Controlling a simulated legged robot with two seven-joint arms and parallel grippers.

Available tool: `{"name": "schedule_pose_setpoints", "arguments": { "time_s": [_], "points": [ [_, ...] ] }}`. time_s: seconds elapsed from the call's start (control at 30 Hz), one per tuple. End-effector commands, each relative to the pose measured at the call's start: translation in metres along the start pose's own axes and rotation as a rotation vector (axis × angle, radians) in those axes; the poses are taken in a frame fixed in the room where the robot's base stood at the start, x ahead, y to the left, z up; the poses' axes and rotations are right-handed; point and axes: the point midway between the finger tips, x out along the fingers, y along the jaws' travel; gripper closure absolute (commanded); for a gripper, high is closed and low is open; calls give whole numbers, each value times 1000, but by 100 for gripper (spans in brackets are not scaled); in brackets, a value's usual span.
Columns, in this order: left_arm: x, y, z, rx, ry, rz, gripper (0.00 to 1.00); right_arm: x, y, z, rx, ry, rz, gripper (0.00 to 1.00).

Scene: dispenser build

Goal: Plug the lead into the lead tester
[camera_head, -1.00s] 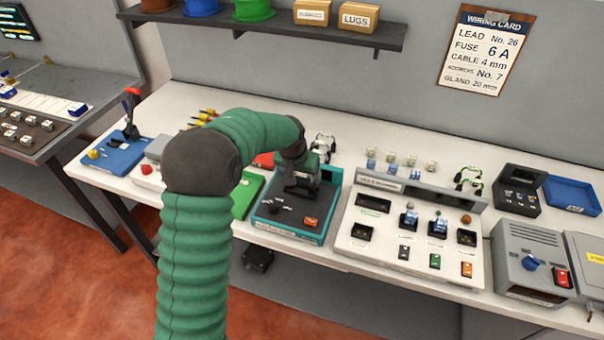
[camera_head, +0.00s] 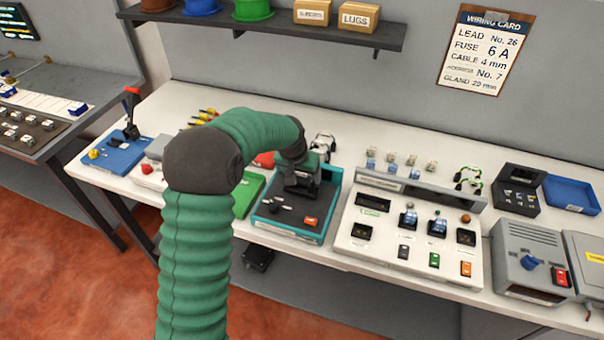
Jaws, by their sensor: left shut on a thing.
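My left gripper (camera_head: 303,190) reaches down over a teal box with a dark top (camera_head: 270,223), which seems to be the lead tester; its label is too small to read. The gripper is shut, low at the box's back right part. The thing between its fingers is mostly hidden by the gripper and is probably the lead; I cannot tell whether it is seated in a socket. An orange switch (camera_head: 310,220) and small pale parts show on the box's top. My right gripper is not in view.
A white panel (camera_head: 345,238) with sockets and switches stands close on the right; its small display (camera_head: 371,211) shows green. A green box (camera_head: 246,193) is on the left. A wiring card (camera_head: 484,50) hangs on the wall.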

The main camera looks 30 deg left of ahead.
Motion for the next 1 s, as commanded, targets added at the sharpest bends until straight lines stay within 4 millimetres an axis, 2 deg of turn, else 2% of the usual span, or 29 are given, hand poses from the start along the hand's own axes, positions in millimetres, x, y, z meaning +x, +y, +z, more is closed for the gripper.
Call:
{"name": "schedule_pose_setpoints", "arguments": {
  "time_s": [0.8,0.83,1.0],
  "points": [
    [6,0,2,0,0,0,68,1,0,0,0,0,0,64],
    [6,0,2,0,0,0,25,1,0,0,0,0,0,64],
    [6,0,2,0,0,0,3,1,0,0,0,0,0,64]
  ]
}}
